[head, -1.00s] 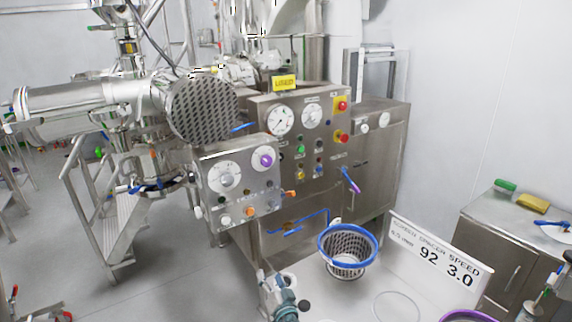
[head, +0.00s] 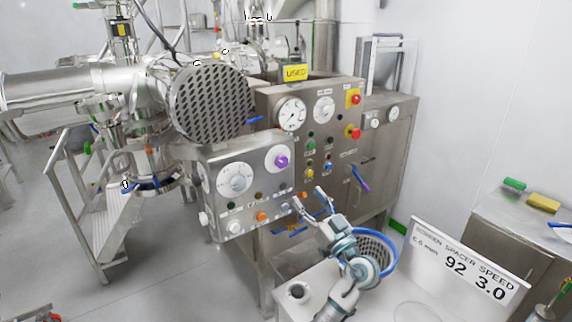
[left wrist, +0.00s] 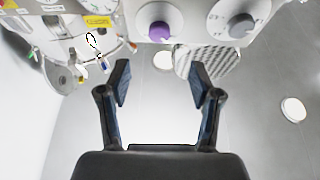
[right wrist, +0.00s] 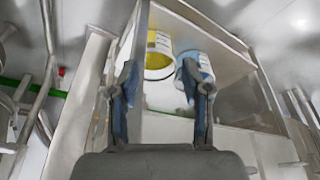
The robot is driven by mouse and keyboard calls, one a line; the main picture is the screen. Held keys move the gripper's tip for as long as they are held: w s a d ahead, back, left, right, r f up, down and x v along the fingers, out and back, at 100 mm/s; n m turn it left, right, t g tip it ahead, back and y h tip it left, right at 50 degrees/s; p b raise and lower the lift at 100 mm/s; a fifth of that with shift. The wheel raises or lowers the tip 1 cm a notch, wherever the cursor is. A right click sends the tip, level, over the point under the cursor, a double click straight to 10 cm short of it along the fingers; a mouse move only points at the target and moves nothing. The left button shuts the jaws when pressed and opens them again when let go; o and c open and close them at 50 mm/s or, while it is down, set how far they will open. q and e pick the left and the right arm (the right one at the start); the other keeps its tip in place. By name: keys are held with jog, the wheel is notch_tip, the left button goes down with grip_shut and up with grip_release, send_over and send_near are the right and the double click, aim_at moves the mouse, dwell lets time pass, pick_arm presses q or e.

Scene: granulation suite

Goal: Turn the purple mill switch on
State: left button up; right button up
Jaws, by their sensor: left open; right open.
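The purple mill switch (head: 281,161) is a round purple knob on a white dial at the upper right of the steel control box. It also shows in the left wrist view (left wrist: 159,30), beyond my fingertips and near the top. My left gripper (head: 309,197) is open and empty, below and to the right of the knob, apart from it. Its two fingers show in the left wrist view (left wrist: 160,85) with nothing between them. My right gripper (right wrist: 160,95) is open and empty in its wrist view; I cannot make it out in the head view.
A grey knob (head: 235,178) sits left of the purple one, with several small buttons below. The perforated round screen (head: 211,103) stands above the box. A blue-rimmed basket (head: 393,261) stands behind my left arm. A sign (head: 469,262) stands right of it.

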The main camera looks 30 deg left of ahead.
aim_at(284, 165)
pick_arm(q)
jog(key=x, duration=0.7)
jog(key=r+x, duration=0.1)
jog(key=x, duration=0.2)
jog(key=shift+w+d+r+p, duration=0.1)
jog(key=shift+w+d+p, duration=0.1)
jog(key=shift+w+p, duration=0.25)
jog(key=shift+w+a, duration=0.1)
jog(key=shift+a, duration=0.15)
jog(key=a, duration=0.3)
jog(key=shift+a+f, duration=0.1)
jog(key=shift+f, duration=0.15)
jog(key=c, duration=0.4)
jog(key=shift+w+d+r, duration=0.1)
jog(key=shift+w+d, duration=0.05)
jog(key=shift+d, duration=0.5)
jog(key=c, duration=0.7)
jog(key=shift+a, duration=0.1)
jog(key=shift+c, duration=0.2)
pick_arm(e)
jog(key=shift+s+d+f+g, duration=0.4)
jog(key=shift+s+f+g, duration=0.2)
jog(key=shift+s, duration=0.1)
